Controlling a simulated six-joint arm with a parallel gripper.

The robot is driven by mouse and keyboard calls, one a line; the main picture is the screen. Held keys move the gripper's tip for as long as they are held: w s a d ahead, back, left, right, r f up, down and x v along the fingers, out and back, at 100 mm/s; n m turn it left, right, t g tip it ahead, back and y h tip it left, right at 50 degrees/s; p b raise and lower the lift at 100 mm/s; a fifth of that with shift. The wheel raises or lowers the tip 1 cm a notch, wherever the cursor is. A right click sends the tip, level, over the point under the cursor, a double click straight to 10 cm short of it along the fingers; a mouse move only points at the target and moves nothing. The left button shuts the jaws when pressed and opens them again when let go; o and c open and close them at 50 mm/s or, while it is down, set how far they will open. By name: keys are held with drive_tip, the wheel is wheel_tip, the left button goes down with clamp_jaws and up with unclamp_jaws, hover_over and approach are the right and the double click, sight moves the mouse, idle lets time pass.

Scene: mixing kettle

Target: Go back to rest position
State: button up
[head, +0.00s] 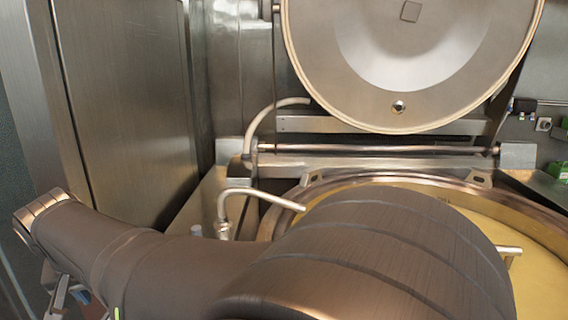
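My arm crosses the lower part of the head view, from the large rounded link at the bottom right to a joint at the far left. No gripper fingers can be made out. Small metal parts show below the left joint at the bottom edge, but I cannot tell what they are. The mixing kettle (279,222) stands behind my arm at the right, with yellow contents (545,262) inside. Its round lid (415,70) is raised open behind it. My arm hides much of the kettle.
A bent metal pipe (262,193) reaches over the kettle's left rim. A hinge bar (380,150) runs below the lid. A tall steel cabinet (125,110) stands at the left. A green object (560,171) sits at the right edge.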

drive_tip(key=x, duration=1.2)
drive_tip(key=shift+s+r, duration=0.2)
drive_tip(key=shift+s, duration=0.4)
drive_tip(key=shift+w, duration=0.45)
drive_tip(key=v, duration=1.7)
drive_tip(key=x, duration=1.7)
drive_tip(key=shift+d, duration=0.1)
drive_tip(key=s, duration=0.1)
drive_tip(key=s+r, duration=0.1)
drive_tip(key=s, duration=0.1)
drive_tip(key=shift+s, duration=0.35)
drive_tip(key=v, duration=1.7)
drive_tip(key=w+a+g+h, duration=0.2)
drive_tip(key=w+a+g, duration=0.1)
drive_tip(key=w, duration=0.3)
drive_tip(key=shift+r+g, duration=0.3)
drive_tip(key=shift+g, duration=0.2)
